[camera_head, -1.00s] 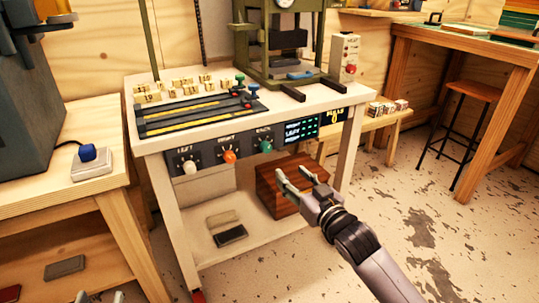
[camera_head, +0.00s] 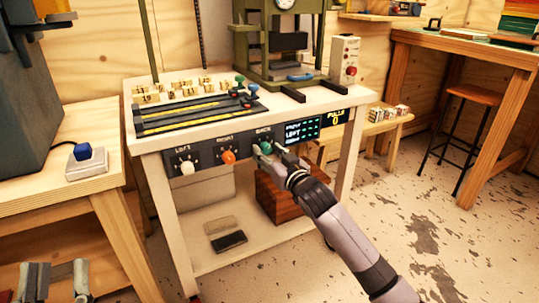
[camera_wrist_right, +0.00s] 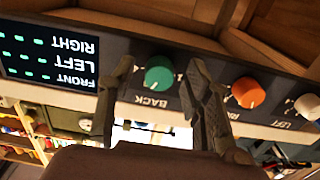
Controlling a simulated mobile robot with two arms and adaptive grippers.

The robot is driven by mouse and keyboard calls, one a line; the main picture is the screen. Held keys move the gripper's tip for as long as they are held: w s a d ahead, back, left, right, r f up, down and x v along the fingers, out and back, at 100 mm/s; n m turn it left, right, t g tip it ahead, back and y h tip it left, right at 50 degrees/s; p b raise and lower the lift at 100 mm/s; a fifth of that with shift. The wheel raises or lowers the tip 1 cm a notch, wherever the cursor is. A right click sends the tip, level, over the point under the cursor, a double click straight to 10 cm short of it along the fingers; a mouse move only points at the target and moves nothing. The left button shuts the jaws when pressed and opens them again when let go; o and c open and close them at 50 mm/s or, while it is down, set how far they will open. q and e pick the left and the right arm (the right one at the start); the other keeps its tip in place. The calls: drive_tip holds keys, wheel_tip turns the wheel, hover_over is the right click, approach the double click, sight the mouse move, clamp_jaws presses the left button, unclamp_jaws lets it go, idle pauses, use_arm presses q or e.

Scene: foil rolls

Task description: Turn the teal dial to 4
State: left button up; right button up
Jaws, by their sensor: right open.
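The teal dial (camera_head: 265,147), labelled BACK, is on the front panel of the white bench. In the right wrist view, which is upside down, the teal dial (camera_wrist_right: 158,76) has a pale pointer mark; its number is too small to read. My right gripper (camera_head: 270,152) is open at the panel. In its wrist view the right gripper's fingers (camera_wrist_right: 160,68) stand on either side of the dial, with gaps visible. My left gripper (camera_head: 57,281) is low at the bottom left, far from the dial, with its fingers apart.
An orange dial (camera_head: 228,156) and a white dial (camera_head: 187,168) sit left of the teal one. A display (camera_head: 302,131) is to its right.

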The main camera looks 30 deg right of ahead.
clamp_jaws()
idle(0.7)
